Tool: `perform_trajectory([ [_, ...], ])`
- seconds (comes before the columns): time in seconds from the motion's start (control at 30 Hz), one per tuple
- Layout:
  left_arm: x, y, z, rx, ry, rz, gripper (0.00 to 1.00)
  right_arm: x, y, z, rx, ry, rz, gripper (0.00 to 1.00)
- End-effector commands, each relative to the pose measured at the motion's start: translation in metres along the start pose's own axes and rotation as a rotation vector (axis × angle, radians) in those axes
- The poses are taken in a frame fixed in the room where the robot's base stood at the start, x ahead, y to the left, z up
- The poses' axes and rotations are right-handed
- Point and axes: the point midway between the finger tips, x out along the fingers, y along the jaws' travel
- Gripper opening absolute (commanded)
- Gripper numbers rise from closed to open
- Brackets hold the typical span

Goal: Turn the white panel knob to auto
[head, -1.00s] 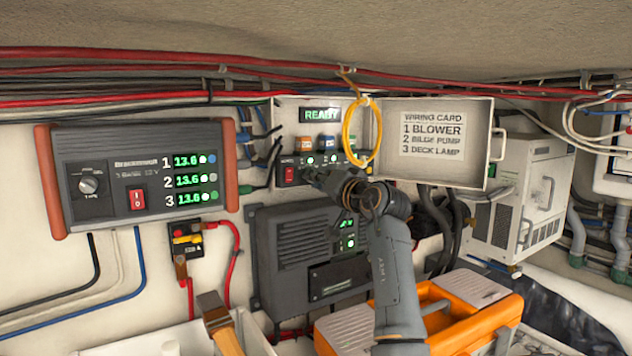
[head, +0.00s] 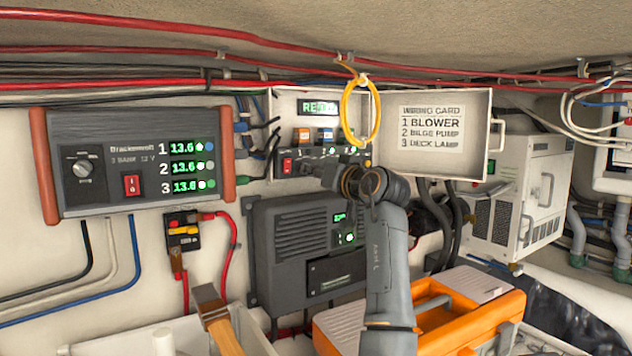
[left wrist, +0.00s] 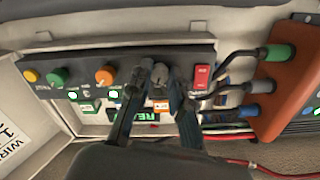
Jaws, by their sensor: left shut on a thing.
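The black control panel strip (head: 280,178) sits at the bottom of the open white box, and it also shows upside down in the left wrist view (left wrist: 75,55). My left gripper (head: 312,170) is at this strip, beside the red rocker switch (head: 287,165). My right gripper is not in view.
A yellow cable loop (head: 347,115) hangs in front of the box, close to my left arm. The wiring card door (head: 470,125) stands open to the right. A grey charger unit (head: 290,265) and an orange toolbox (head: 490,310) are below. A battery monitor (head: 110,190) hangs left.

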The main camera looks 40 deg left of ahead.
Motion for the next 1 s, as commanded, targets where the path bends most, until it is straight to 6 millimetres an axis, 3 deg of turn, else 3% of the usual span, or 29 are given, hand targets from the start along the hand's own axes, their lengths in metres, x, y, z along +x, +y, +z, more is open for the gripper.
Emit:
perform_trajectory([
  [0.43,0.001,0.000,0.001,-0.276,-0.001,-0.003,0.00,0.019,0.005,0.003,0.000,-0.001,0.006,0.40],
  [1.0,0.001,0.000,0.000,-0.337,-0.001,-0.001,0.00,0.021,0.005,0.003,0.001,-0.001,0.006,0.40],
])
